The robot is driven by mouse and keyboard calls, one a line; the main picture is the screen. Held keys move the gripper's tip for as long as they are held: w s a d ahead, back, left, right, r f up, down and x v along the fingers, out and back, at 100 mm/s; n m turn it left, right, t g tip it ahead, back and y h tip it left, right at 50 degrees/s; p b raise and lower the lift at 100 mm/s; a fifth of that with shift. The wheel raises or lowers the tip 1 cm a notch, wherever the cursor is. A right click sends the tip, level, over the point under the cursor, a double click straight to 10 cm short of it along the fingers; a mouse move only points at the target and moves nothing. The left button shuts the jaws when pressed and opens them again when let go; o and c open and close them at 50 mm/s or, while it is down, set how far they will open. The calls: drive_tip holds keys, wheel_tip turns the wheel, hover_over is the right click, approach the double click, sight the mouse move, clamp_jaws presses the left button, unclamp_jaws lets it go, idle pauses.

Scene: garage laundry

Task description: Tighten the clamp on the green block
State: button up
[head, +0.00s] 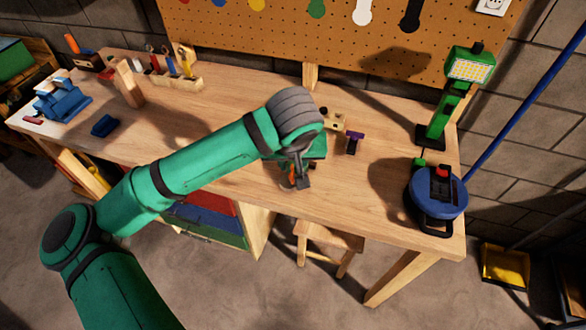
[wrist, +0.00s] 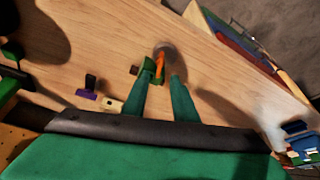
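A small clamp with an orange part (wrist: 161,59) and a round grey end stands by a small green block (wrist: 147,72) on the wooden workbench. In the head view the clamp's orange part (head: 291,178) shows near the bench's front edge, partly behind my arm. In the wrist view my gripper (wrist: 165,82) has its two green fingers apart with nothing between them. The orange part lies just beyond the fingertips; I cannot tell whether they touch. How the clamp's jaws sit on the block is too small to tell.
A purple clamp-like item (head: 354,140) and a pale block with holes (head: 334,120) lie close behind. A green lamp (head: 440,112) and a blue round device (head: 443,195) stand at the right. A blue vise (head: 62,101) is at the left.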

sight(292, 172)
drive_tip(key=x, duration=0.7)
drive_tip(key=shift+w, duration=0.1)
drive_tip(key=shift+r, duration=0.1)
drive_tip(key=shift+c, duration=0.4)
clamp_jaws()
